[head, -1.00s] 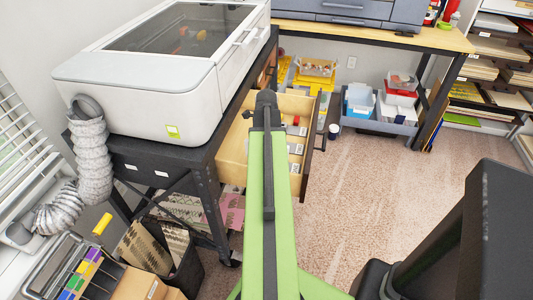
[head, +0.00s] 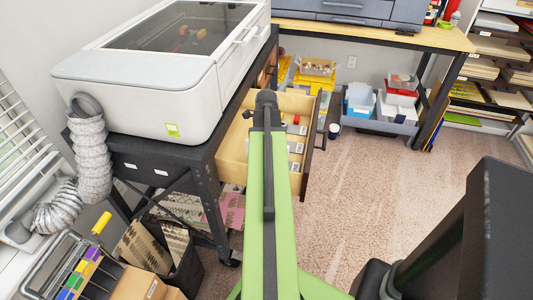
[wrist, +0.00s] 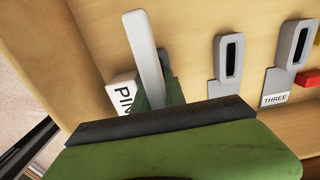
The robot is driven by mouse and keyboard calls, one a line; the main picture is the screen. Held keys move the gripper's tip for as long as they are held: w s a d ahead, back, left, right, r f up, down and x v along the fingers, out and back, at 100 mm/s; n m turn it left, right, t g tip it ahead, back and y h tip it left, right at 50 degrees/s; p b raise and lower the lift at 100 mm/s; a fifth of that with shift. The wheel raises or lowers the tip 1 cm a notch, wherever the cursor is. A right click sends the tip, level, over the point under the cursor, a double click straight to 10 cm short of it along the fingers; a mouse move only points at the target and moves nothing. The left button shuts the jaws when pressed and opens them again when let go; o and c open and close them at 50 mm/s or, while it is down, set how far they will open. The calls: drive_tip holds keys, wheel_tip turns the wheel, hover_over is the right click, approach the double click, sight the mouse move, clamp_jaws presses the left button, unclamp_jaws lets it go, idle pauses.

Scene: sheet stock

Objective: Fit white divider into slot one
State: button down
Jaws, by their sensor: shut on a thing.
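In the wrist view the white divider (wrist: 146,45) is a long pale bar, gripped at its lower end. My gripper (wrist: 160,93) is shut on it, its green fingers against the bar. A grey part (wrist: 167,64) shows just behind the divider, mostly hidden, so I cannot tell whether the divider sits in a slot. To the right stand two grey slotted holders, a nearer one (wrist: 228,58) and one (wrist: 292,42) by a label reading THREE (wrist: 275,99). In the head view my arm hides the gripper over the open drawer (head: 233,160).
A red piece (wrist: 308,78) is at the right. The drawer's wooden wall (wrist: 88,32) runs along the left. A white machine (head: 150,85) stands above the drawer; open carpet (head: 365,190) lies right.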

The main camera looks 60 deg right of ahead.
drive_tip(key=shift+f, duration=0.1)
idle(0.4)
idle(0.3)
drive_tip(key=c, duration=1.3)
unclamp_jaws()
drive_tip(key=o, duration=0.5)
wheel_tip(320, 180, up, 7)
drive_tip(key=p, duration=0.7)
